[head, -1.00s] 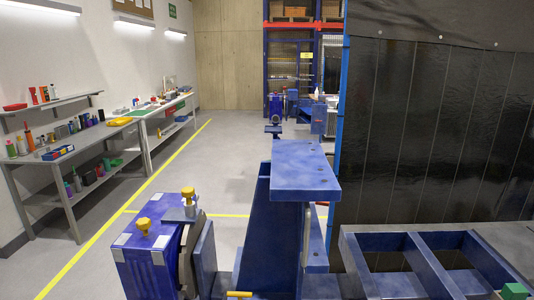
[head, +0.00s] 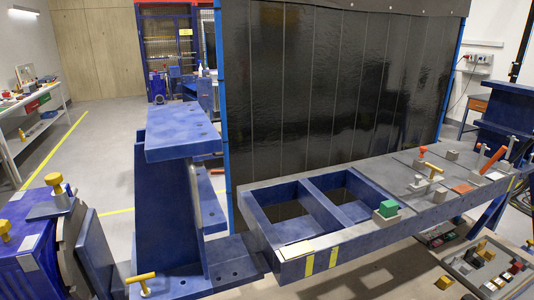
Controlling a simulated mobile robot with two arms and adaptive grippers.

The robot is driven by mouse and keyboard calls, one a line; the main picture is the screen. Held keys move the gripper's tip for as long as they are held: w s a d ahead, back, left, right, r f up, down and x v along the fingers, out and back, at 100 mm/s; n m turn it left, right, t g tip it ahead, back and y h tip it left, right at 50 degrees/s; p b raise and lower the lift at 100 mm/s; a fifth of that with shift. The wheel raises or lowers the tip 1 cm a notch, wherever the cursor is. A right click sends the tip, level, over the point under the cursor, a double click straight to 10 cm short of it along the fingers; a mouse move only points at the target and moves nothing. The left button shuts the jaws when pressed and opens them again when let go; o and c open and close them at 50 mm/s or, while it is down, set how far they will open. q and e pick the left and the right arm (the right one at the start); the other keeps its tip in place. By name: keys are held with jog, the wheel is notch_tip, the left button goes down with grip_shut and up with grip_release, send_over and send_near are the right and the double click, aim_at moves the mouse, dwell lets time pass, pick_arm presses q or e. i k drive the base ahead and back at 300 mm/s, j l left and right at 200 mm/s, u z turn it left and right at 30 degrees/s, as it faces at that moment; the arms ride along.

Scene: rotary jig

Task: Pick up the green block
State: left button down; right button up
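The green block (head: 387,208) sits on the blue jig beam, right of its two rectangular openings. It touches or rests against a small grey block (head: 393,217); I cannot tell exactly how they meet. Neither of my grippers shows in the head view.
The long blue jig beam (head: 345,240) carries clamps with yellow (head: 436,169), red (head: 421,150) and orange (head: 494,160) handles. A blue upright bracket (head: 165,200) and rotary unit (head: 35,240) stand left. A dark curtain (head: 335,80) hangs behind. A parts tray (head: 490,268) lies low at right.

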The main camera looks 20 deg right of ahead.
aim_at(389, 209)
jog(key=z, duration=1.65)
jog(key=i+l+u, duration=0.1)
jog(key=l, duration=0.2)
jog(key=i+l+u, duration=0.1)
jog(key=i+l, duration=0.15)
jog(key=l, duration=0.3)
jog(key=u, duration=0.05)
